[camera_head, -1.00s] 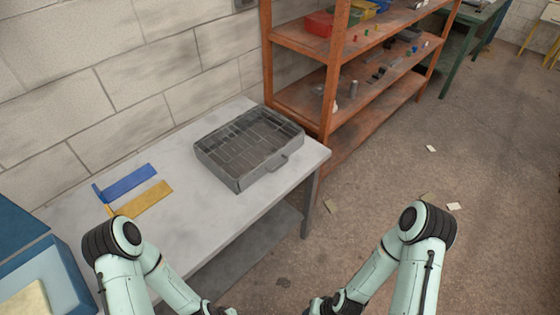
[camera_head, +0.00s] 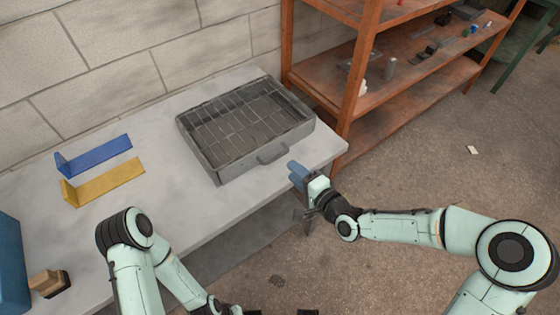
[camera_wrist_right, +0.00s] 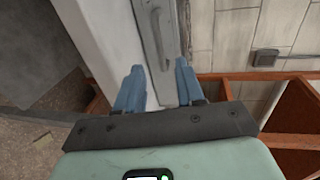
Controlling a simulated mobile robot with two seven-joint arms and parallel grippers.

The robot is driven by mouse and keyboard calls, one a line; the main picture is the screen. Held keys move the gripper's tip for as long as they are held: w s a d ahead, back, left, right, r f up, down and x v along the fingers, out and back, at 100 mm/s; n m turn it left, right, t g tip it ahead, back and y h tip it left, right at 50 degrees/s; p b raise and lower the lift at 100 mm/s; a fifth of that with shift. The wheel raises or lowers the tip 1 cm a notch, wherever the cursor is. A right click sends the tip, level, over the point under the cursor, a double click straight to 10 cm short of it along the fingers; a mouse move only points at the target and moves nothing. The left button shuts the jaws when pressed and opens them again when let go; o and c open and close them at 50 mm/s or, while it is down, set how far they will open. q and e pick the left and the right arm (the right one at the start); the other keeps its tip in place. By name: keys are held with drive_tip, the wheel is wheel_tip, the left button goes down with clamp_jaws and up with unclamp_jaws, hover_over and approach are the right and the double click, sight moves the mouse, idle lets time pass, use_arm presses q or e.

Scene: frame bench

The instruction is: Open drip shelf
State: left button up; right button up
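The drip shelf is a grey metal tray with a wire grid inside (camera_head: 222,172). It sits on the light table, with a handle (camera_head: 273,153) on its front right side. The handle also shows in the right wrist view (camera_wrist_right: 158,40). My right gripper (camera_head: 297,170) has blue fingers and is just off the table's front edge, close to the handle but apart from it. In the right wrist view its fingers (camera_wrist_right: 159,88) are spread with nothing between them. My left arm hangs low at the front; its gripper's fingers are not visible.
A blue bracket (camera_head: 95,154) and a yellow bracket (camera_head: 104,185) lie left of the tray on the table (camera_head: 180,212). A blue bin (camera_head: 10,265) and a brown block (camera_head: 49,284) are at the lower left. An orange shelf rack (camera_head: 356,80) stands right of the table. Floor in front is open.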

drive_tip(key=x, duration=0.7)
drive_tip(key=shift+w+a+f, duration=0.1)
drive_tip(key=shift+w+a, duration=0.15)
drive_tip(key=shift+a, duration=0.05)
clamp_jaws()
